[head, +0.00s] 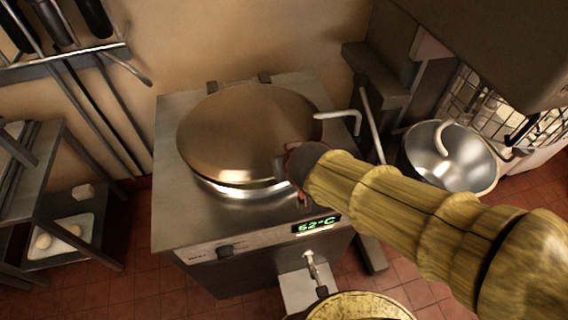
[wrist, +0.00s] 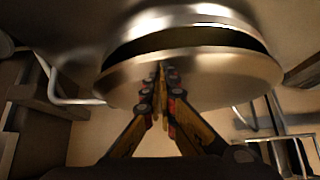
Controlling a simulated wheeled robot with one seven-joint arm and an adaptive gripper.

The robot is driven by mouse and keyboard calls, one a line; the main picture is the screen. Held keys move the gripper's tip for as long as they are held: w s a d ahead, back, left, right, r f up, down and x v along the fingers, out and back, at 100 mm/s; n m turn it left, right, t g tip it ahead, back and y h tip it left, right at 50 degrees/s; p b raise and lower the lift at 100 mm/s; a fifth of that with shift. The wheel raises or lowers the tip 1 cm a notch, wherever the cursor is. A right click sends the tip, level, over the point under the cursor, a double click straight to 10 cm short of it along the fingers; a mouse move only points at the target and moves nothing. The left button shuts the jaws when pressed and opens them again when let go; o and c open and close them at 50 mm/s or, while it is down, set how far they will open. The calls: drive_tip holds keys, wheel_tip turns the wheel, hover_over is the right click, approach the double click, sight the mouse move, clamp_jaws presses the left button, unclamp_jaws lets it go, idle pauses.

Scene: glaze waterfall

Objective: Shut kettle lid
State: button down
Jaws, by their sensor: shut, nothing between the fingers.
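The kettle (head: 222,190) is a round metal vessel set in a steel cabinet. Its broad bronze-looking lid (head: 245,125) lies low over the opening, almost flat. In the wrist view a dark gap shows between the lid (wrist: 215,78) and the kettle rim (wrist: 190,18), so the lid is slightly ajar. My gripper (head: 284,165) is at the lid's front right edge in the head view. In the wrist view its fingers (wrist: 161,70) are together and empty, with their tips over the lid near its edge. Whether they touch it is unclear.
A bent metal handle (head: 340,115) sticks out right of the lid. A lit display (head: 317,225) and a tap (head: 310,262) are on the cabinet front. A steel bowl (head: 450,157) stands at right, a shelf rack (head: 45,190) at left. The cabinet's left top is clear.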

drive_tip(key=shift+s+f+b, duration=0.15)
drive_tip(key=shift+f+b, duration=1)
drive_tip(key=shift+s+f+b, duration=0.1)
drive_tip(key=shift+f+b, duration=1)
drive_tip(key=shift+b, duration=0.05)
drive_tip(key=shift+s+d+f+b, duration=0.1)
drive_tip(key=shift+f+b, duration=0.2)
drive_tip(key=shift+f, duration=0.05)
